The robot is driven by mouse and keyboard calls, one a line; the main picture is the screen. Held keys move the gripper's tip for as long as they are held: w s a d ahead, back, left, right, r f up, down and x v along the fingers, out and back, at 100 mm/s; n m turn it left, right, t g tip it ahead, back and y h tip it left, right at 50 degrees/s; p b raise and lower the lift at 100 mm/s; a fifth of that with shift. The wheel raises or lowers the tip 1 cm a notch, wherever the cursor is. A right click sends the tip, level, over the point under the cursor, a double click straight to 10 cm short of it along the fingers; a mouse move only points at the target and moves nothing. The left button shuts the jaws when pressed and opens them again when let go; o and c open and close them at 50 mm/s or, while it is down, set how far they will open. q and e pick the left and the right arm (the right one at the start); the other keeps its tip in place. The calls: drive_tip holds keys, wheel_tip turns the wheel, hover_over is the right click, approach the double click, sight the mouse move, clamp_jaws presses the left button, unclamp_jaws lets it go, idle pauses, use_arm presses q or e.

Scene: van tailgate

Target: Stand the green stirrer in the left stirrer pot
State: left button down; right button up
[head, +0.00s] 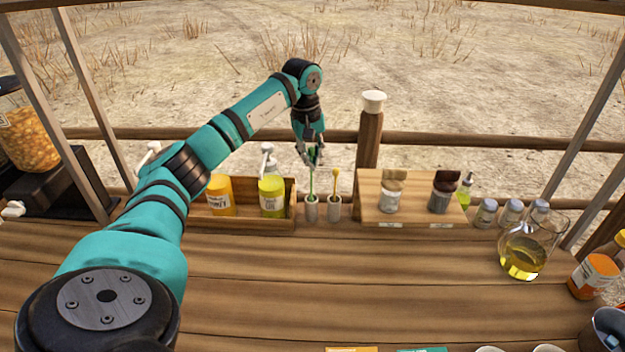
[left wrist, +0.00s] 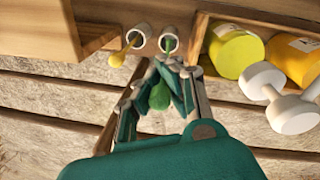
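The green stirrer (head: 311,183) stands nearly upright, its lower end at the mouth of the left stirrer pot (head: 312,210), seemingly inside it. My left gripper (head: 314,160) is above that pot, its fingers closed in around the stirrer's upper part. In the left wrist view, the green stirrer's rounded head (left wrist: 159,96) lies between the fingers (left wrist: 168,68), and its stem runs to the pot (left wrist: 168,43). The right stirrer pot (head: 334,211) holds a yellow stirrer (head: 335,183), which also shows in the left wrist view (left wrist: 118,59). My right gripper is not in view.
A wooden box (head: 291,215) with yellow bottles stands left of the pots. A wooden stand (head: 370,208) with two dark-topped jars is to the right. A glass flask (head: 524,262) stands farther right. The middle of the counter (head: 340,285) is clear.

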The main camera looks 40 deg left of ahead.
sight(312, 199)
use_arm(q)
wheel_tip(312, 199, down, 2)
wheel_tip(312, 199, down, 4)
drive_tip(key=shift+r+p, duration=0.1)
drive_tip(key=shift+p, duration=0.5)
drive_tip(key=shift+f, duration=0.3)
drive_tip(key=c, duration=1.7)
unclamp_jaws()
drive_tip(key=shift+c, duration=0.2)
drive_tip(key=shift+o, duration=1.3)
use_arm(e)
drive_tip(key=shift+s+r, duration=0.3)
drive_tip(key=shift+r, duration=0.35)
use_arm(q)
drive_tip(key=shift+r, duration=0.1)
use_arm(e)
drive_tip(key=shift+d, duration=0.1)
